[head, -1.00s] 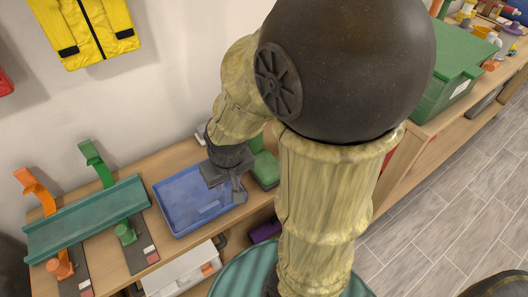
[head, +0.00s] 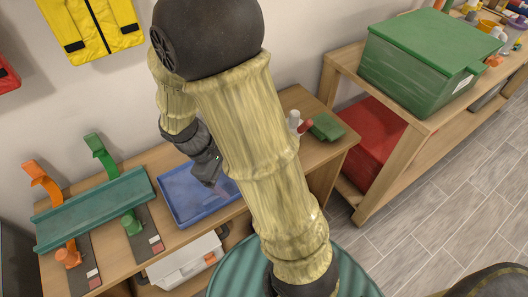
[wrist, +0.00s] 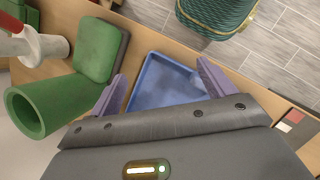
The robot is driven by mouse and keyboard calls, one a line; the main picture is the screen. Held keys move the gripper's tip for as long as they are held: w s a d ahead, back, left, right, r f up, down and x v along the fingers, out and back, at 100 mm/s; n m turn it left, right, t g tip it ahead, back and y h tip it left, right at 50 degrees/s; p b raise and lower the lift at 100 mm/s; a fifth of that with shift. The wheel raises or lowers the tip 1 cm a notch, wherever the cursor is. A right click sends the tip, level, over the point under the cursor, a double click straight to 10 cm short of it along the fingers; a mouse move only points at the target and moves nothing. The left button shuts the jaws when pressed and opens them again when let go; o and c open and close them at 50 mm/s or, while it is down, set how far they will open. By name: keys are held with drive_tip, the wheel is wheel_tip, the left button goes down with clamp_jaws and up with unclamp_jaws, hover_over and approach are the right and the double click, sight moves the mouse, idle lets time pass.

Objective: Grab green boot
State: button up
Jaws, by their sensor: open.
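The green boot (wrist: 48,104) is at the left in the wrist view, its round shaft opening facing the camera and its foot and dark sole beside it. It sits on the wooden bench, next to the blue tray (wrist: 165,85). In the head view my arm hides the boot. My gripper (wrist: 165,85) is open, with its two purple fingers apart over the blue tray and nothing between them. The boot is outside the fingers, to the left of the left finger. My gripper also shows in the head view (head: 210,172), above the tray (head: 178,200).
A white and red object (head: 295,122) and another green item (head: 326,127) are at the bench's right end. A teal trough (head: 95,210) with orange and green brackets stands left of the tray. A lidded green bin (head: 420,70) is on the shelf at right.

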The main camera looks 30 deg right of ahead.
drive_tip(key=w+a+r+n+t+h+p, duration=0.1)
drive_tip(key=w+a+n+h, duration=0.1)
drive_tip(key=w+n+h, duration=0.3)
drive_tip(key=w+a+r+n+t+h+p, duration=0.1)
drive_tip(key=w+n+t+h, duration=0.1)
drive_tip(key=w+n+h, duration=0.3)
drive_tip(key=shift+w+a+r+n+h, duration=0.35)
drive_tip(key=shift+w+a+n+h, duration=0.1)
drive_tip(key=shift+h, duration=0.65)
drive_tip(key=shift+d, duration=0.1)
drive_tip(key=d+f, duration=0.1)
drive_tip(key=d, duration=1.1)
drive_tip(key=shift+w+f, duration=0.2)
drive_tip(key=shift+f, duration=0.2)
drive_tip(key=d, duration=0.5)
drive_tip(key=shift+w+d+f+b, duration=0.1)
drive_tip(key=shift+f+b, duration=0.2)
drive_tip(key=shift+b, duration=0.1)
